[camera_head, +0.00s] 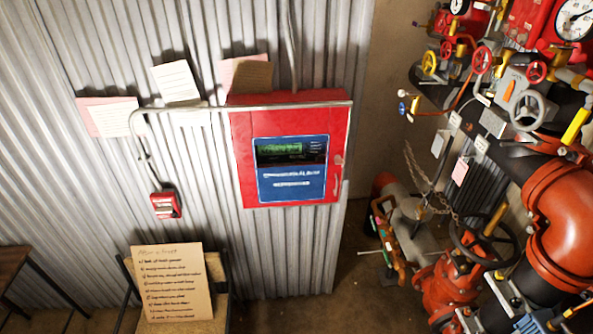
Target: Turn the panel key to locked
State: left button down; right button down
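A red alarm panel (240,165) is mounted on the corrugated metal wall in the middle of the head view. Its door has a blue face (290,185) with a green-lit display (280,149). On the right side of the door is a small light-coloured fitting (338,160) that looks like the key or lock; it is too small to tell which way it is turned. A red handle-like strip runs below it. Neither of my grippers is in view.
Red pipes with valve wheels (482,242) and gauges (574,20) crowd the right side. A small red call box (165,205) hangs left of the panel. A handwritten board (173,283) rests on a chair below. Papers (176,81) are on the wall. Bare floor lies below right of the panel.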

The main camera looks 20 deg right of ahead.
aim_at(339, 161)
jog(key=z, duration=0.75)
